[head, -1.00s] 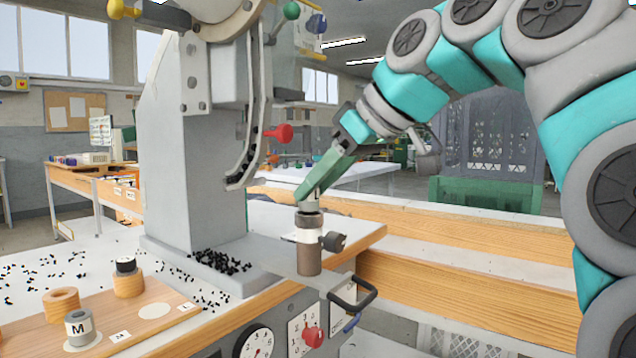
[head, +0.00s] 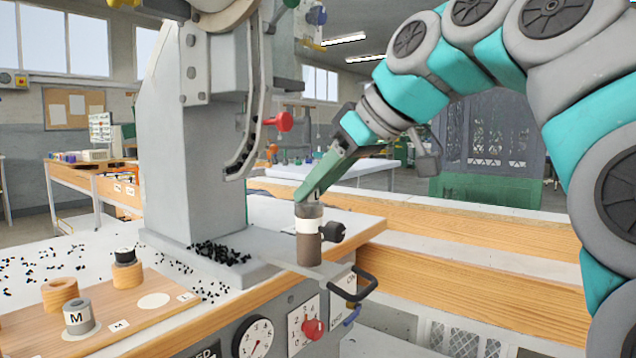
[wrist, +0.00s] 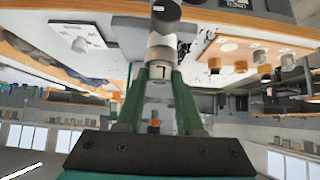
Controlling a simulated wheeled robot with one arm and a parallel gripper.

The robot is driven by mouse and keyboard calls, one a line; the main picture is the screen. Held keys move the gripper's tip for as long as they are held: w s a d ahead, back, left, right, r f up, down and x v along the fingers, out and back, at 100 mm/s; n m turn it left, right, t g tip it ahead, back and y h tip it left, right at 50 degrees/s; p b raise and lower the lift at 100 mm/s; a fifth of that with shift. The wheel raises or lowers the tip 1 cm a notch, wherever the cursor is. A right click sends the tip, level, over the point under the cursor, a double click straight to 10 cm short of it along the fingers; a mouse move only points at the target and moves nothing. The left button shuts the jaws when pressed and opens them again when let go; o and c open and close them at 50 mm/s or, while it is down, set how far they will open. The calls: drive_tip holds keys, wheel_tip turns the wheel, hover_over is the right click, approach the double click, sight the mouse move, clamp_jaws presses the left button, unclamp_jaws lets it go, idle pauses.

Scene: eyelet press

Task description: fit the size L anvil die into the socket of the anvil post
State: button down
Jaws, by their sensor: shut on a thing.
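The anvil post (head: 308,250) stands upright at the front of the press, brown with a white band and a black side knob (head: 333,231). My gripper (head: 310,192) is directly above it, its green fingers shut on the size L anvil die (head: 316,198). Little of the grey die shows between the fingers and the post's top rim.
The press column (head: 190,150) rises left of the post, with a red knob (head: 284,121) above. A wooden board (head: 130,320) at lower left holds the M die (head: 78,317), wooden rings and a black-topped piece (head: 125,255). Small black eyelets lie scattered. A black handle (head: 355,287) projects below the post.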

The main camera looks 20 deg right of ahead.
sight(318, 205)
drive_tip(key=shift+c, duration=2.3)
unclamp_jaws()
drive_tip(key=shift+f, duration=0.1)
drive_tip(key=shift+r+p, duration=2)
drive_tip(key=shift+r, duration=0.55)
